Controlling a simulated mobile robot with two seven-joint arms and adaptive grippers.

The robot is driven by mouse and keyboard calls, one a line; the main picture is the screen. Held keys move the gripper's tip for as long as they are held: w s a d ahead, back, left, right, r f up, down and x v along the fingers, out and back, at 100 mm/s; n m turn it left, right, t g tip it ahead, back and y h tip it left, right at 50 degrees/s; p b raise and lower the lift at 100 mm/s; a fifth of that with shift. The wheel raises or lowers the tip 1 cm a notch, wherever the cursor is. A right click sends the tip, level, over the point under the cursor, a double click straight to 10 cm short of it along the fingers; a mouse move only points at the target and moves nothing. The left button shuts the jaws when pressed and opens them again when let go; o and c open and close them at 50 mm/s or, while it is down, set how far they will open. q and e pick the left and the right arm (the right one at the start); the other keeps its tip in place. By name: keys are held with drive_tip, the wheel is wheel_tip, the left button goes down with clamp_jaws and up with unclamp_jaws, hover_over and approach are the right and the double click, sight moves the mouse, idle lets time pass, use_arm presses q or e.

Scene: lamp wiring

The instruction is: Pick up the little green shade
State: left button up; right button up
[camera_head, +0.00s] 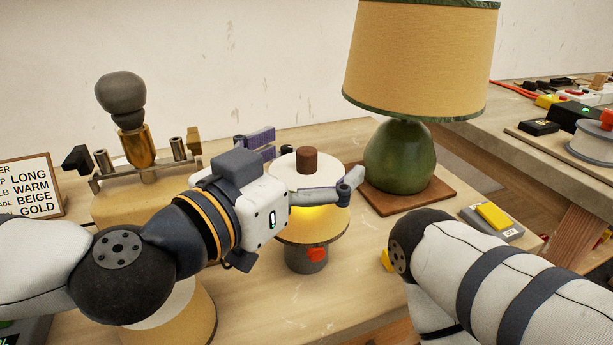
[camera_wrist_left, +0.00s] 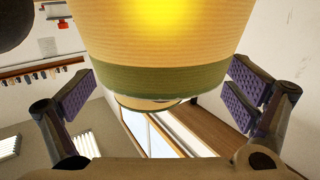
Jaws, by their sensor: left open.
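The little shade (camera_head: 322,222) is beige with a dark green lower rim, a pale top and a brown knob (camera_head: 307,160). It glows yellow from inside and sits over a grey base with a red button (camera_head: 316,254). My left gripper (camera_head: 308,158) is open, with one finger on the far side of the shade and one on the near side. In the left wrist view a lit beige shade with a green band (camera_wrist_left: 160,78) fills the space between the two spread purple finger pads; contact is not clear. My right arm shows at lower right, its gripper out of frame.
A big lamp with a beige shade (camera_head: 420,60) and green body (camera_head: 400,158) stands behind right. A brass fitting with a dark bulb (camera_head: 121,94) and a word sign (camera_head: 30,188) are at left. Another beige shade (camera_head: 190,318) is below my left arm. A yellow-button box (camera_head: 492,217) sits right.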

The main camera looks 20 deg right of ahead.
use_arm(q)
drive_tip(key=c, duration=1.9)
drive_tip(key=shift+o, duration=0.2)
